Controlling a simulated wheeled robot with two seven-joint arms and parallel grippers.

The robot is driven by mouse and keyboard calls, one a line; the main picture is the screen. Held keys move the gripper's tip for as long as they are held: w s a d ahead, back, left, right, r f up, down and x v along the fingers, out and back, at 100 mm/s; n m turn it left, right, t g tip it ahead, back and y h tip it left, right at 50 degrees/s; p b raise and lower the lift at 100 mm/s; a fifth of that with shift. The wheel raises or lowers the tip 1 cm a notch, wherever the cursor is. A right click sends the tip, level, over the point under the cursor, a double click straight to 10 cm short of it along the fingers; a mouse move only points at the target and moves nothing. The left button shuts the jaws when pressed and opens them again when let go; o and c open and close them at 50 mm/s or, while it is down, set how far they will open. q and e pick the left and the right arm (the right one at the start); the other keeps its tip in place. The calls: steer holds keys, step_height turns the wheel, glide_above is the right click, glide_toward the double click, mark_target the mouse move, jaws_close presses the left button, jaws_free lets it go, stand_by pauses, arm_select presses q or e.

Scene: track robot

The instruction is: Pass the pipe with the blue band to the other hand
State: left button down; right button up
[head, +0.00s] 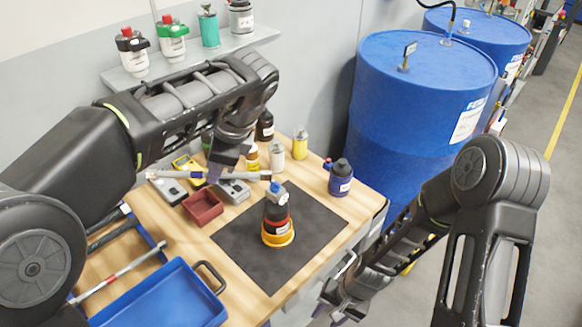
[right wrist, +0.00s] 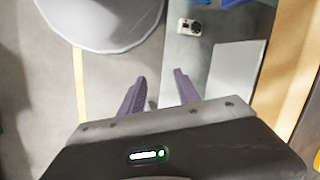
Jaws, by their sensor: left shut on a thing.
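My left gripper (head: 221,172) is shut on a thin grey pipe (head: 183,175), holding it about level above the workbench. The pipe sticks out on both sides of the fingers, with a dark end at the right. Its blue band cannot be made out; the fingers cover part of its middle. My right gripper (head: 338,308) is low, beyond the front right edge of the bench, well apart from the pipe. In the right wrist view its two purple fingers (right wrist: 158,95) are spread with nothing between them.
A dark mat (head: 315,218) on the bench carries a bottle-like object with an orange base (head: 279,237). A blue tray (head: 165,300), another pipe (head: 120,272), a red bin (head: 203,208) and several bottles stand around. Blue drums (head: 420,100) stand behind at right.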

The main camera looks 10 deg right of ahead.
steer(key=w+d+r+m+t+y, duration=0.1)
steer(key=w+d+r+m, duration=0.25)
steer(key=w+r, duration=0.4)
steer(key=m+t+y, duration=0.4)
steer(key=m+y, duration=0.1)
steer(key=y, duration=0.4)
glide_toward(235, 175)
steer(key=v, duration=0.3)
steer(key=shift+s+r, duration=0.15)
steer(key=shift+r, duration=0.15)
steer(key=shift+f, duration=0.1)
steer(key=x, duration=1.2)
steer(key=shift+d+f, duration=0.1)
steer(key=shift+f, duration=0.05)
steer(key=shift+c, duration=0.5)
